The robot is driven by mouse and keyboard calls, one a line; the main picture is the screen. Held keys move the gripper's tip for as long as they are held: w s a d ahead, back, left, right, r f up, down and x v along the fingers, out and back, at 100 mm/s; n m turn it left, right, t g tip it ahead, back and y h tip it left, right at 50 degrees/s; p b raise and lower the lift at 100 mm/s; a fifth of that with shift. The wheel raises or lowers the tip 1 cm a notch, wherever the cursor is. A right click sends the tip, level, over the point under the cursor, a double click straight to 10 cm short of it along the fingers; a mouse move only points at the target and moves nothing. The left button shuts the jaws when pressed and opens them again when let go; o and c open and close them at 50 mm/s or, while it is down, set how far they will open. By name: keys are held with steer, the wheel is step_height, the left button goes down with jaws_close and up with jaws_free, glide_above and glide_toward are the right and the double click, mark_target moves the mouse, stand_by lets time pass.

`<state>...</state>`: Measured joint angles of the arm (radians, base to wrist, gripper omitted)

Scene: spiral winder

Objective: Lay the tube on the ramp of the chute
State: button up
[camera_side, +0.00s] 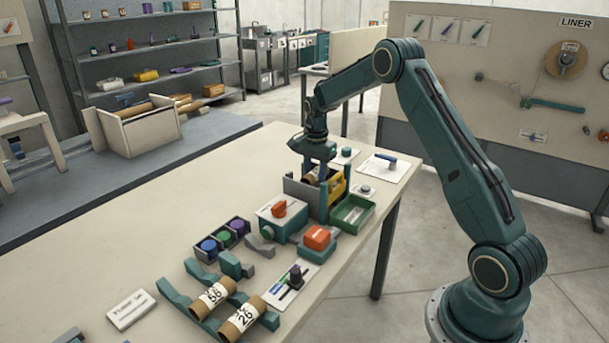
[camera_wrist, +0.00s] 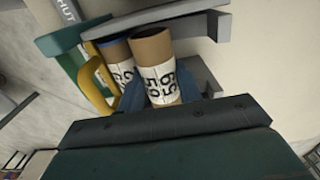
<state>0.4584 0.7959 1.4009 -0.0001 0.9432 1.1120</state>
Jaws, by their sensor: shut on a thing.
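My gripper (camera_side: 318,157) points down over the chute, a grey-walled frame (camera_side: 299,190) with a yellow part (camera_side: 337,188) on its right. Its blue fingers are shut on a brown cardboard tube (camera_wrist: 155,65) with a white printed label. The held tube also shows between the chute walls in the side view (camera_side: 311,178). Another tube (camera_wrist: 117,57), with a blue end, lies close beside it on the left in the wrist view. The chute's grey wall (camera_wrist: 215,55) is right of the held tube. I cannot tell whether the tube touches the ramp, which is mostly hidden.
Two labelled tubes (camera_side: 213,297) (camera_side: 241,319) lie on a green rack at the table's front. A green tray (camera_side: 352,212), a box with an orange knob (camera_side: 278,209) and an orange-topped block (camera_side: 317,238) stand near the chute.

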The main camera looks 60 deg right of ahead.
mark_target(315, 170)
steer(key=shift+f, duration=0.25)
steer(key=o, duration=0.7)
steer(key=shift+s+f, duration=0.1)
steer(key=shift+c, duration=0.2)
step_height(315, 170, up, 14)
steer(key=shift+f, duration=0.25)
stand_by(0.4)
